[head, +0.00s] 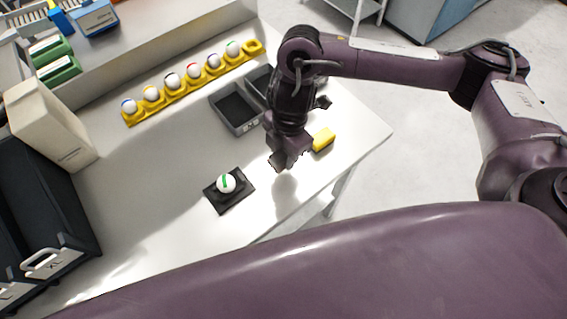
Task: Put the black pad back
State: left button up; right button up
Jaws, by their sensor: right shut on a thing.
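My right gripper (284,160) points down above the white table, in front of the grey bin. It is shut on a small dark thing at its tips, which looks like the black pad; its outline is hard to tell from the dark fingers. A soft shadow lies on the table below it. A white egg with a green stripe (226,183) sits on a flat black holder (238,201), left of and nearer than the gripper. My left gripper is not in view.
A yellow egg tray (131,119) with several marked eggs stands at the back; its right end cup looks empty. A grey open bin (237,128) is behind the gripper. A beige box (50,125) and dark crate (75,220) stand left. The table's right edge is close.

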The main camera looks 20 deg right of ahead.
aim_at(283, 164)
jog(key=shift+f+b, duration=0.45)
jog(key=shift+f, duration=2.35)
jog(key=shift+f, duration=0.1)
jog(key=o, duration=0.9)
jog(key=shift+r, duration=0.25)
jog(key=r, duration=0.4)
jog(key=d+r+p, duration=0.1)
jog(key=r, duration=0.2)
jog(key=r+p, duration=0.1)
jog(key=r, duration=0.3)
jog(key=shift+w+d+r, duration=0.2)
jog(key=shift+w+r, duration=0.05)
jog(key=shift+r, duration=0.1)
jog(key=shift+s+f, duration=0.1)
